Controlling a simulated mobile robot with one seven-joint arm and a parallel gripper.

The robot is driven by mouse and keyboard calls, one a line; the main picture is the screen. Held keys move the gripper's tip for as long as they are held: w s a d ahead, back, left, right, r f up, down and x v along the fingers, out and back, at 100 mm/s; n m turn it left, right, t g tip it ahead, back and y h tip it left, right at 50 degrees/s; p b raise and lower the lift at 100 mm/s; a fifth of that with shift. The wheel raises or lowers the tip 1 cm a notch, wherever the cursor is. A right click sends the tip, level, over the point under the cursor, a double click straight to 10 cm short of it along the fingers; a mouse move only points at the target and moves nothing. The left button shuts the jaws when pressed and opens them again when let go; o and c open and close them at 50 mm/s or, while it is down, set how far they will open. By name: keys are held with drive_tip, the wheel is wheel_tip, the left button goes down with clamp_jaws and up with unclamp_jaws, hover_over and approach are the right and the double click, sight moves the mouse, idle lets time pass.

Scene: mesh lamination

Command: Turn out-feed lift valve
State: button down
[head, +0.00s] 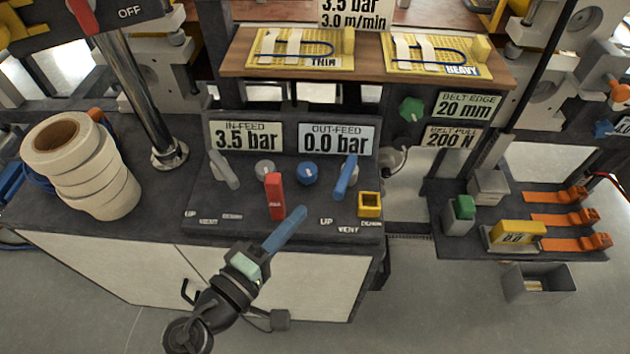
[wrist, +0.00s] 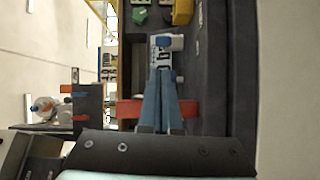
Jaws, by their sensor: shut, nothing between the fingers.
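The out-feed lift valve is the blue lever (head: 345,177) on the dark control panel, below the out-feed display (head: 336,139), which reads 0.0 bar. It stands tilted, its top leaning right. UP, VENT and DOWN labels lie around it. A round blue knob (head: 308,173) sits just left of it. My gripper (head: 303,211) has blue fingers, shut and empty, in front of the panel. Its tip is left of and nearer than the lever, apart from it as far as I can tell.
A red block (head: 275,197) stands just left of my fingertips, and a yellow block (head: 370,204) stands right of the lever. The grey in-feed lever (head: 223,170) is further left, under the 3.5 bar display (head: 246,137). A white roll stack (head: 85,170) stands far left.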

sight(346, 177)
drive_tip(key=shift+n, duration=0.4)
drive_tip(key=p+x, duration=0.1)
drive_tip(key=x, duration=0.7)
drive_tip(key=shift+w+d, duration=0.15)
drive_tip(key=shift+w, duration=0.2)
